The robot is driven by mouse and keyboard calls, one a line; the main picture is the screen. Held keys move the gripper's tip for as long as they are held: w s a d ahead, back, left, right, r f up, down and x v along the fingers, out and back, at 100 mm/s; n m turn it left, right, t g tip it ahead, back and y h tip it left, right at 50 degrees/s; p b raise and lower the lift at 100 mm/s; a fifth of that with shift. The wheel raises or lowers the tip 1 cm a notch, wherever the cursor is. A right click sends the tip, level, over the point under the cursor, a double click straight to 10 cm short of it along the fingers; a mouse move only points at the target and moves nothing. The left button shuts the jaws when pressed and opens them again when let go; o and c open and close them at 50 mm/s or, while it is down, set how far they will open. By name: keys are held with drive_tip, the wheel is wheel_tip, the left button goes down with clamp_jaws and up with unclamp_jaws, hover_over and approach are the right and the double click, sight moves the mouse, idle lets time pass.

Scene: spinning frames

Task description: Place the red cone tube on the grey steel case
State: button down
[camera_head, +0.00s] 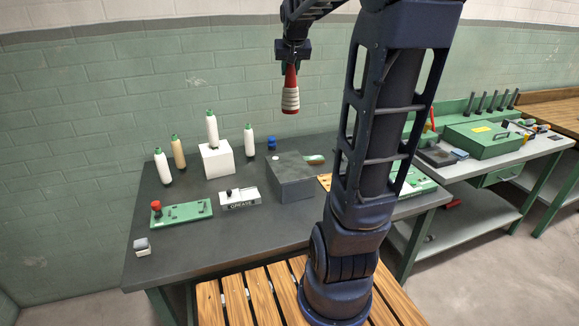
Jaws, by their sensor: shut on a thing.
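The red cone tube (290,93), red at the top with white bands lower down, hangs upright in my gripper (291,68). My gripper is shut on its upper end and holds it in the air, in the picture above the grey steel case. The grey steel case (291,187) is a dark grey box on the dark table, with a small white spot on its top. The tube and the case are apart. My arm covers the table to the right of the case.
A white block (216,160) with a white bobbin (212,130) stands left of the case. More bobbins (178,152) stand around it. A white GREASE box (239,198) and a green plate (181,213) lie in front. The table's front left is mostly clear.

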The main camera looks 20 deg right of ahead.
sight(288, 77)
drive_tip(key=s, duration=0.1)
drive_tip(key=s+a, duration=0.1)
drive_tip(key=shift+s+a, duration=0.15)
drive_tip(key=shift+s, duration=0.15)
drive_tip(key=shift+s+a+f, duration=0.1)
drive_tip(key=shift+s+a, duration=0.05)
drive_tip(key=shift+s, duration=0.2)
drive_tip(key=shift+s+f, duration=0.1)
drive_tip(key=shift+f, duration=0.1)
wheel_tip(288, 77, down, 20)
drive_tip(key=shift+r, duration=0.2)
drive_tip(key=shift+f, duration=0.1)
drive_tip(key=c, duration=1.1)
unclamp_jaws()
